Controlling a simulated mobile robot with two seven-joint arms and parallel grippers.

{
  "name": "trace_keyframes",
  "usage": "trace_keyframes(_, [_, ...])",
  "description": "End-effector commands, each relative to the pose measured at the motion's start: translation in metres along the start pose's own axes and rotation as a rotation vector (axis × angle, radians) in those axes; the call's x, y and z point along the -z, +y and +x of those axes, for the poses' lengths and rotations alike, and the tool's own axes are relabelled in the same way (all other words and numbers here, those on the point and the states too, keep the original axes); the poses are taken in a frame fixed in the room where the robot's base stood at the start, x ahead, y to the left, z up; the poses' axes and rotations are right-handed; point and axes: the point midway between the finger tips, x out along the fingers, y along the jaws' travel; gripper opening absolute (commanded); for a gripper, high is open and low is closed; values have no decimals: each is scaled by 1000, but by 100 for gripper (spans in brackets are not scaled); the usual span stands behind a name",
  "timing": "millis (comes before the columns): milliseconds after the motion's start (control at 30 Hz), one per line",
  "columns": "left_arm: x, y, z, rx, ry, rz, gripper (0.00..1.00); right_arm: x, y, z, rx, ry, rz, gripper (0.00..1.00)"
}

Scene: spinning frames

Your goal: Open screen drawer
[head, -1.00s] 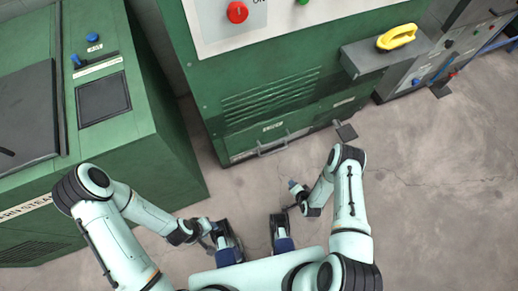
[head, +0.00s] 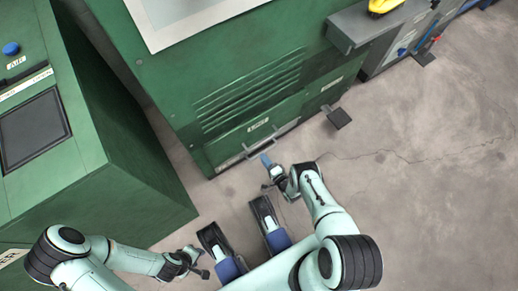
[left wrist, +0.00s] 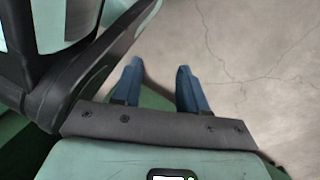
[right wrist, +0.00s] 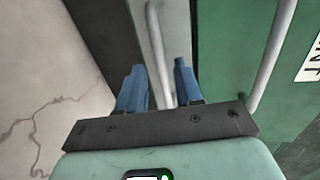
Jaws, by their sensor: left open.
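The green machine has a low front panel with a small white label (head: 258,124) and a light metal handle (head: 284,128) near the floor. My right gripper (head: 267,161) is just in front of this handle, its blue fingers pointing at the panel. In the right wrist view, the fingers (right wrist: 160,88) are apart, with a pale bar (right wrist: 156,45) showing between them. A second pale bar (right wrist: 272,55) is to their right. I cannot tell whether the fingers touch the bar. My left gripper (left wrist: 154,85) is open and empty over the floor, away from the handle.
A second green cabinet with a dark screen (head: 33,130) stands at left. A grey ledge (head: 375,25) with a yellow object (head: 385,5) juts out at upper right. A dark foot plate (head: 339,117) sits on the floor. The concrete floor (head: 430,180) at right is free.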

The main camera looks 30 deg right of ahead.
Motion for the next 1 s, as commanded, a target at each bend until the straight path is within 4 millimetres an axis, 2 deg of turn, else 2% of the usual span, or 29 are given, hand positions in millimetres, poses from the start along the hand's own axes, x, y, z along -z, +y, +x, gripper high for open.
trace_keyframes(100, [-14, -12, 11, 23, -51, -16, 43, 0, 1, 23, 3, -1, -2, 35])
trace_keyframes(300, [-29, -23, 18, 46, -108, -33, 43, 0, 1, 44, 0, 1, -2, 35])
trace_keyframes(667, [-33, -26, 19, 52, -122, -37, 43, 0, 0, 49, -1, 1, -1, 35])
trace_keyframes(767, [-33, -26, 19, 52, -122, -37, 43, 0, 0, 48, -1, 1, -1, 6])
trace_keyframes(800, [-33, -26, 19, 52, -122, -37, 43, 0, 0, 48, -1, 1, -1, 0])
trace_keyframes(1000, [-32, -26, 18, 51, -120, -36, 43, 1, 0, 47, -1, 1, -1, 0])
